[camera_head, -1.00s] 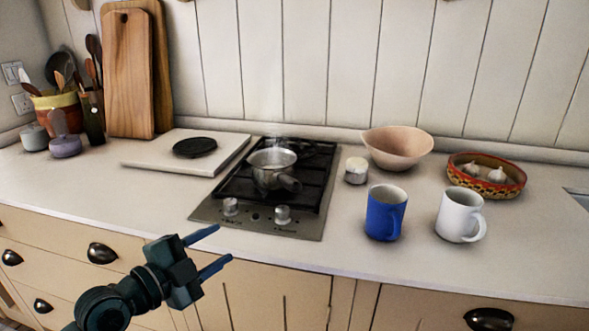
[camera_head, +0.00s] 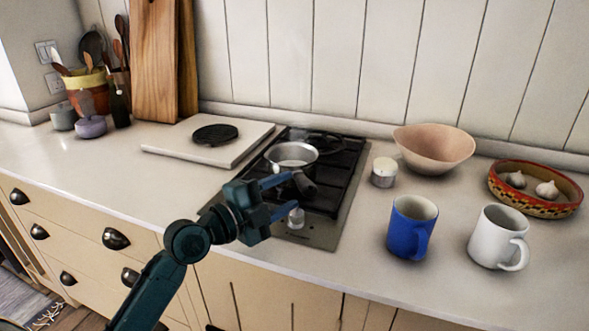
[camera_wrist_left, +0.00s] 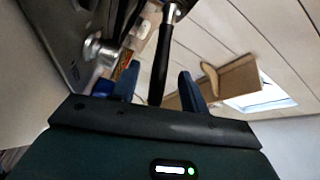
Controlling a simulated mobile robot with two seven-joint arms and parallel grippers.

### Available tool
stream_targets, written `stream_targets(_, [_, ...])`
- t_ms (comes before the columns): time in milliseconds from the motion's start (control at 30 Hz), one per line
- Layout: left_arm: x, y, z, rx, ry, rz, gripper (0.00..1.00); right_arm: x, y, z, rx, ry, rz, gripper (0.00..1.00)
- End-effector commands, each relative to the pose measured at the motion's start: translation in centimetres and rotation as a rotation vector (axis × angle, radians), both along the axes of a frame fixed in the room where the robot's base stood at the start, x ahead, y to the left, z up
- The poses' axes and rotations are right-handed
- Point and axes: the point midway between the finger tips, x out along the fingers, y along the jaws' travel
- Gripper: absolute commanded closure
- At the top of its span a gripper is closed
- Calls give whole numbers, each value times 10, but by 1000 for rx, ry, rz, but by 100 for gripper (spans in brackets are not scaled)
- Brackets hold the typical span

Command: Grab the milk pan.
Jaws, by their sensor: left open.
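The milk pan (camera_head: 292,155) is a small metal pan on the black hob grate, its dark handle pointing toward the front right. My left gripper (camera_head: 292,189) is open at the handle, its blue fingers reaching from the left over the hob's front part. In the left wrist view the black handle (camera_wrist_left: 160,70) shows between the two fingers of the left gripper (camera_wrist_left: 158,78), with the pan's metal end at the top edge. I cannot tell whether the fingers touch the handle. My right gripper is not in view.
The hob (camera_head: 345,215) has a control knob (camera_head: 296,217) close to the gripper. A small white jar (camera_head: 384,172), a blue mug (camera_head: 411,228), a white mug (camera_head: 497,238) and a pink bowl (camera_head: 434,148) stand to the right. A pale slab (camera_head: 180,148) lies to the left.

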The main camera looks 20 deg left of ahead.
Motion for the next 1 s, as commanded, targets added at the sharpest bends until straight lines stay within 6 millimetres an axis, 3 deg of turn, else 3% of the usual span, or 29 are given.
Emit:
stream_targets(400, [39, -27, 5, -4, 0, 1, 55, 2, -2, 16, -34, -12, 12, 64])
stream_targets(700, [43, -30, 3, 0, 0, 0, 55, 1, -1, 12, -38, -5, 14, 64])
stream_targets(1000, [43, -30, 3, 0, 0, 1, 79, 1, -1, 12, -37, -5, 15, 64])
